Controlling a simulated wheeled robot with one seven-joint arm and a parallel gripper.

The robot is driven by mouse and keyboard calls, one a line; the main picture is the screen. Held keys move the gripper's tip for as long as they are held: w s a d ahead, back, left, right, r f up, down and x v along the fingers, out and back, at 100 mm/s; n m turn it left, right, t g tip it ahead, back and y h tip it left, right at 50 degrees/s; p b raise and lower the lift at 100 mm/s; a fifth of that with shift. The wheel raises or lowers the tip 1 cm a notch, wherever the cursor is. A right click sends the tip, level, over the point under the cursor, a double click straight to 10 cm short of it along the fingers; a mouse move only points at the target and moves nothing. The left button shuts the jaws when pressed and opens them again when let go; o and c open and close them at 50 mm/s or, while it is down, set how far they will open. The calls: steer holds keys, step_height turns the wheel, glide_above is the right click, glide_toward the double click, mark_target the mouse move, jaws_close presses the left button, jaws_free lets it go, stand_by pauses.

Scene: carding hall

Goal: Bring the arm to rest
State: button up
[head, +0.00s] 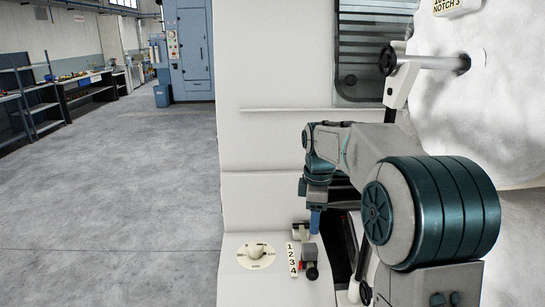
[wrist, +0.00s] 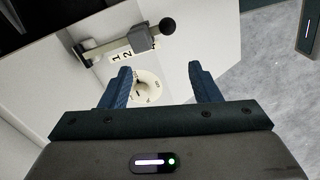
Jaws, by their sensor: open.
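My arm (head: 360,150) is bent out over a white machine, with the wrist hanging down at its left end. My gripper (head: 315,222) points down just above the machine's low control panel. In the wrist view my gripper (wrist: 160,82) shows two blue fingers spread apart, with nothing between them but panel behind. A slide lever with a black knob (wrist: 168,26) lies beyond the fingertips, apart from them.
The head view shows the dial (head: 256,252) and a numbered strip (head: 292,258) beside the lever (head: 309,262). A large white drum (head: 510,120) and a handled bar (head: 430,62) stand close at right. Open floor (head: 120,190) lies at left.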

steer(key=s+f+m+t, duration=0.1)
steer(key=s+f+m, duration=0.1)
steer(key=s+m, duration=0.5)
steer(key=s+f+m+t, duration=0.1)
steer(key=s+m, duration=0.7)
steer(key=s, duration=1.2)
steer(key=shift+d+f+t, duration=0.25)
steer(key=shift+f+t, duration=0.15)
steer(key=shift+t, duration=0.1)
